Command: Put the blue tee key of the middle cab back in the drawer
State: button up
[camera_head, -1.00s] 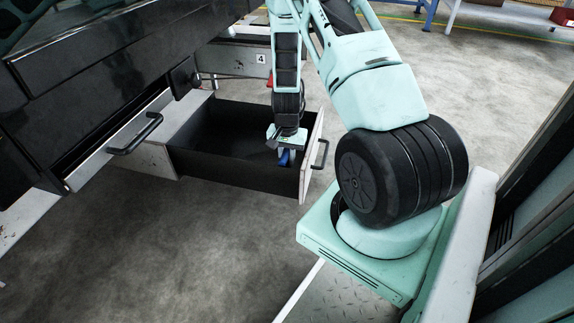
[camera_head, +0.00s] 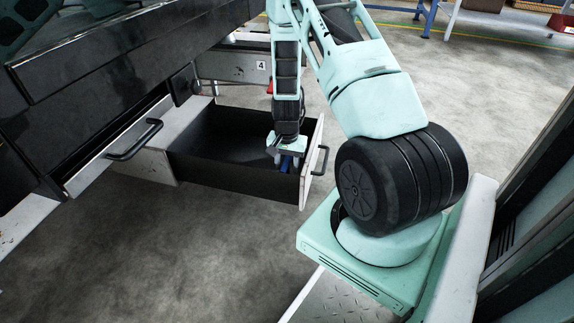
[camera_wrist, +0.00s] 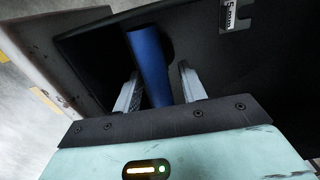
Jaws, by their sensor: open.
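The blue tee key (camera_wrist: 150,65) stands between the two fingers of my gripper (camera_wrist: 158,78) in the wrist view. The fingers are apart, with visible gaps on both sides of the blue shaft. In the head view, my gripper (camera_head: 287,160) is at the front end of the open drawer (camera_head: 235,178), inside its walls, and a bit of blue shows at the fingers. The drawer's dark inside (camera_wrist: 260,75) surrounds the key in the wrist view. The key's far end lies in shadow, and I cannot tell whether it rests on the drawer floor.
The drawer's light front panel (camera_head: 312,165) with a black handle (camera_head: 321,160) is close beside my gripper. Another drawer front with a black handle (camera_head: 135,140) is at the left. A small metal label plate (camera_wrist: 238,14) is at the top of the wrist view. The floor in front is clear.

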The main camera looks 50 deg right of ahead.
notch_tip(320, 180, up, 11)
jog(key=p, duration=0.6)
jog(key=shift+r, duration=0.1)
jog(key=shift+w+a+r, duration=0.15)
jog(key=shift+a, duration=0.1)
jog(key=a+r+n+y, duration=0.1)
jog(key=a+r+n, duration=0.5)
jog(key=a, duration=0.8)
jog(key=a+r+n+y, duration=0.1)
jog(key=a+r+n, duration=0.3)
jog(key=a+r, duration=0.65)
jog(key=s+a+r+n, duration=0.3)
jog(key=s+a+n, duration=0.2)
jog(key=s+a, duration=0.2)
jog(key=s+a+r+n+h, duration=0.1)
jog(key=s+a+r+n, duration=0.2)
jog(key=s+a+n, duration=0.3)
jog(key=s+a, duration=0.2)
jog(key=s, duration=0.2)
jog(key=shift+s+a, duration=0.25)
jog(key=shift+r, duration=0.15)
